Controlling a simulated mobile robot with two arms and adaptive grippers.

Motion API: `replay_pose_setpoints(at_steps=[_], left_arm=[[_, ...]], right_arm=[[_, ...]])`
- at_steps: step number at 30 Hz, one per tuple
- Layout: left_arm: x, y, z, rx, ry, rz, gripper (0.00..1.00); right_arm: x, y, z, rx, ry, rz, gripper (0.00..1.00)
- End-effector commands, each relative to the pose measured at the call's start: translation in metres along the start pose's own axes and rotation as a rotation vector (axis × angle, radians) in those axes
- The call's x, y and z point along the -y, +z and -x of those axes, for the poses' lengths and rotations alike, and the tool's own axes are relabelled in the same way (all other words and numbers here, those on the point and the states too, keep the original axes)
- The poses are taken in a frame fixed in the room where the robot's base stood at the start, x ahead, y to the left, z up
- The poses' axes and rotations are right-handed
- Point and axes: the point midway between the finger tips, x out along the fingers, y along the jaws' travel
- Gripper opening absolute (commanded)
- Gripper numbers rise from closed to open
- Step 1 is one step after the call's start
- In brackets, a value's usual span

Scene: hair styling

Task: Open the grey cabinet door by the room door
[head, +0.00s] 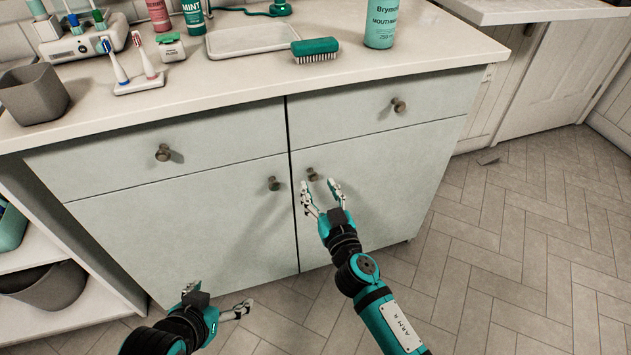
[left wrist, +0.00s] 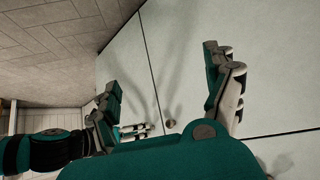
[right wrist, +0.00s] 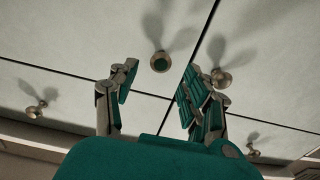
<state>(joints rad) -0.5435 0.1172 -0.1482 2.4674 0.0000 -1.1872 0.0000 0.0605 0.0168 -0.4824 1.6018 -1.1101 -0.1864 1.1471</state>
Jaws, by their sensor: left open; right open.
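The grey-green cabinet's right door (head: 385,190), on the side towards the room door (head: 575,75), is shut. Its round bronze knob (head: 312,173) is near its upper left corner. My right gripper (head: 320,190) is open in front of this knob. In the right wrist view the knob (right wrist: 160,61) shows between the two fingers, apart from both. The left door (head: 190,225) is also shut, with its knob (head: 273,183) left of my right gripper. My left gripper (head: 218,300) is open and empty, low in front of the left door.
Two shut drawers with knobs (head: 163,153) (head: 399,104) sit above the doors. The white countertop (head: 240,85) holds a green brush (head: 315,50), toothbrushes, a grey cup (head: 35,93) and bottles. Open shelves stand at left.

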Motion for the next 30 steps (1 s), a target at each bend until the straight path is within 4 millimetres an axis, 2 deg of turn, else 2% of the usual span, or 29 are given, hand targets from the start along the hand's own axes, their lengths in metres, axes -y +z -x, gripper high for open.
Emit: replay_pose_setpoints(at_steps=[1,6,17,20,28,30], left_arm=[[-0.001,-0.003,-0.001,-0.016,0.001,0.0,0.86],[-0.002,-0.014,-0.003,-0.072,0.004,-0.001,0.86],[-0.003,-0.018,-0.003,-0.091,0.005,-0.001,0.86],[-0.003,-0.018,-0.003,-0.091,0.005,-0.001,0.86],[-0.002,-0.018,-0.003,-0.09,0.005,-0.001,0.86],[-0.002,-0.018,-0.003,-0.09,0.005,-0.001,0.86]], right_arm=[[0.0,0.0,-0.009,-0.002,0.0,0.002,0.48],[0.0,0.0,-0.027,0.0,0.0,0.002,0.48],[0.0,0.0,-0.032,0.0,0.0,0.0,0.48],[0.0,0.0,-0.032,0.0,0.0,0.0,0.38],[0.0,0.0,-0.032,0.001,0.0,0.0,0.03],[0.0,0.0,-0.032,0.001,0.0,0.0,0.0]])
